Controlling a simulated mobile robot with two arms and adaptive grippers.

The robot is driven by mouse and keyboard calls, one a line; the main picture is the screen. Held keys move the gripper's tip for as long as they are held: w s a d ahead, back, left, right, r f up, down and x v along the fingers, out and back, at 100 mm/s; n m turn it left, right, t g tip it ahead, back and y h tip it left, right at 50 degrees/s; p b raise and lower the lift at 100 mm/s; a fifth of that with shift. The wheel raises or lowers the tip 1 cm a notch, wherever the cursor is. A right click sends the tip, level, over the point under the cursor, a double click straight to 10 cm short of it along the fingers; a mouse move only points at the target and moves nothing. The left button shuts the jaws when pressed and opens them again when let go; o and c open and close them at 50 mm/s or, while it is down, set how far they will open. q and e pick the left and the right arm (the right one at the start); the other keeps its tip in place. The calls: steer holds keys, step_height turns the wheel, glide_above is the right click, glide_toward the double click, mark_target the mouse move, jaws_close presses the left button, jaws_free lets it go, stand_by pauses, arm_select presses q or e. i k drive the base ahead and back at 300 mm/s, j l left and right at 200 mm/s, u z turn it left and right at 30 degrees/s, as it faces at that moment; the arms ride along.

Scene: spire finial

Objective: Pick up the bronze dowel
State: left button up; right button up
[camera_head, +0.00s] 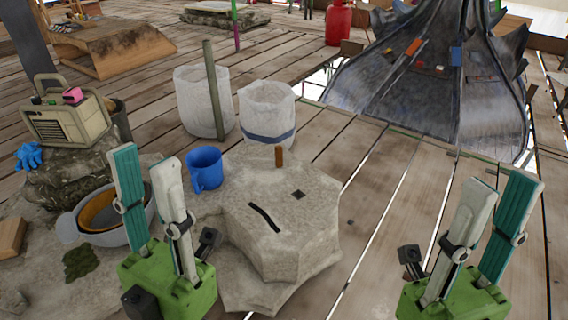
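The bronze dowel (279,156) is a small brown peg standing upright at the back of a pale carved stone block (290,220). The block's top has a dark slot and a small dark square hole. My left gripper (146,162) is in front and to the left of the dowel, fingers pointing up and apart, with nothing between them. My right gripper (499,182) is at the right, well away from the dowel, also with fingers apart and empty.
A blue mug (205,168) stands just left of the dowel. Two whitish buckets (268,112) stand behind it. A grey bowl (85,228) and a radio (65,115) are at the left. A large dark spire (440,90) is at the back right. Plank floor right of the block is clear.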

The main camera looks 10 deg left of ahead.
mark_target(279, 150)
steer(key=i+l+u, duration=0.2)
steer(key=l+u, duration=0.25)
steer(key=l, duration=0.6)
steer(key=l+u, duration=0.45)
steer(key=l, duration=0.6)
steer(key=i+l+u, duration=0.4)
steer(key=i+l, duration=0.2)
steer(key=l, duration=0.15)
steer(key=i+l+u, duration=0.2)
steer(key=l, duration=0.2)
steer(key=i+l+u, duration=0.2)
steer(key=l, duration=0.25)
steer(key=i, duration=0.1)
